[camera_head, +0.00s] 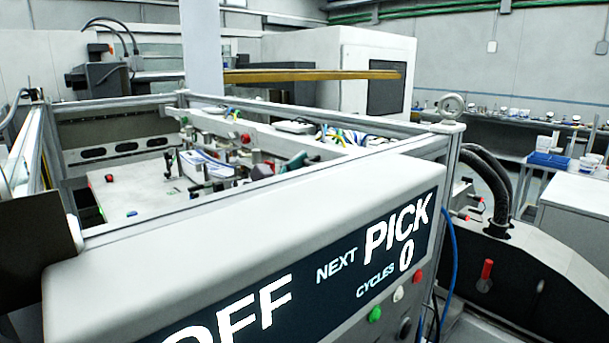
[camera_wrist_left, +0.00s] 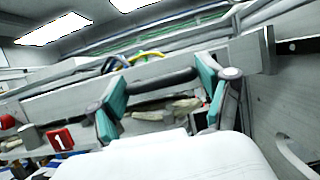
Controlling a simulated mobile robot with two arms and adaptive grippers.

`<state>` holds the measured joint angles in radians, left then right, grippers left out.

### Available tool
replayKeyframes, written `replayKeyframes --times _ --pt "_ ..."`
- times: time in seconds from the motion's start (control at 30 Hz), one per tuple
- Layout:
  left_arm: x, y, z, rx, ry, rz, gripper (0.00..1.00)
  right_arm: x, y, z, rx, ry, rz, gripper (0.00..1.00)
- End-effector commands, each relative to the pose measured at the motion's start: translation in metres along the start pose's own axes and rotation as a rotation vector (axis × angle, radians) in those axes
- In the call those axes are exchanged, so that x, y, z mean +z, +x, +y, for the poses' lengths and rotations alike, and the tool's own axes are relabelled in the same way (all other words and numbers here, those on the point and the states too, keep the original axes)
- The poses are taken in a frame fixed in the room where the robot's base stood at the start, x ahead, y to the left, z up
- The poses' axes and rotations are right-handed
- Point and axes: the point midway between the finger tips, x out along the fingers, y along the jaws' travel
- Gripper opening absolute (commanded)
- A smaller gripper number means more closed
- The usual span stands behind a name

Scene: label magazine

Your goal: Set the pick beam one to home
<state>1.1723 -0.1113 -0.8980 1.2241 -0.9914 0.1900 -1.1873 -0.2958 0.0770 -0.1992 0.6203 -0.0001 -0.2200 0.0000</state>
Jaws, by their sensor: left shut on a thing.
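My left gripper (camera_head: 257,168) is inside the framed machine, beyond the display housing, which hides much of it. In the left wrist view its two teal-padded fingers (camera_wrist_left: 160,90) stand at the two ends of a dark bar (camera_wrist_left: 160,82) and are shut on it. This bar appears to be part of pick beam one. A red tag with a white 1 (camera_wrist_left: 60,138) is to the left of the fingers. The panel display (camera_head: 385,245) reads OFF, NEXT PICK and CYCLES 0. My right gripper is not in view.
A metal frame (camera_head: 290,102) surrounds the machine bed (camera_head: 135,190). A grey post with an eye ring (camera_head: 452,106) stands at the right corner. Coloured buttons (camera_head: 398,294) sit below the display. A red-handled unit (camera_head: 486,272) and thick dark hoses (camera_head: 490,190) are at the right.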

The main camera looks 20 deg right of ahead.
Motion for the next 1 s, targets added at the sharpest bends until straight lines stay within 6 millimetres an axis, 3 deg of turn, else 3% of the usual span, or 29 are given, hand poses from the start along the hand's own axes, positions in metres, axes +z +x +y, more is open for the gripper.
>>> replayKeyframes --times 0.1,0.3,0.33,0.4,0.63,0.77,1.0 --pt "-0.001 0.001 -0.001 -0.003 -0.003 0.0 0.16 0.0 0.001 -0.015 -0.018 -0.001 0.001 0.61" --pt "0.0 0.001 -0.001 -0.001 -0.003 -0.001 0.16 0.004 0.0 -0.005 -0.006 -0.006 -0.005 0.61" --pt "0.0 0.001 -0.001 -0.001 -0.003 -0.001 0.8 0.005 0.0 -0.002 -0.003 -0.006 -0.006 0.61" --pt "0.0 0.001 -0.001 0.0 -0.002 -0.001 0.89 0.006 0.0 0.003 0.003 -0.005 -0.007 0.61" --pt "0.0 0.001 0.0 0.001 -0.002 -0.001 0.89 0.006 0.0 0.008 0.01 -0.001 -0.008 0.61" --pt "-0.001 -0.002 0.001 0.002 -0.001 0.0 0.89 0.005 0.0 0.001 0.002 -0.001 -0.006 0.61" --pt "-0.001 -0.039 0.002 0.003 0.002 0.001 0.89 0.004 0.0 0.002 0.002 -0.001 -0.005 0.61"
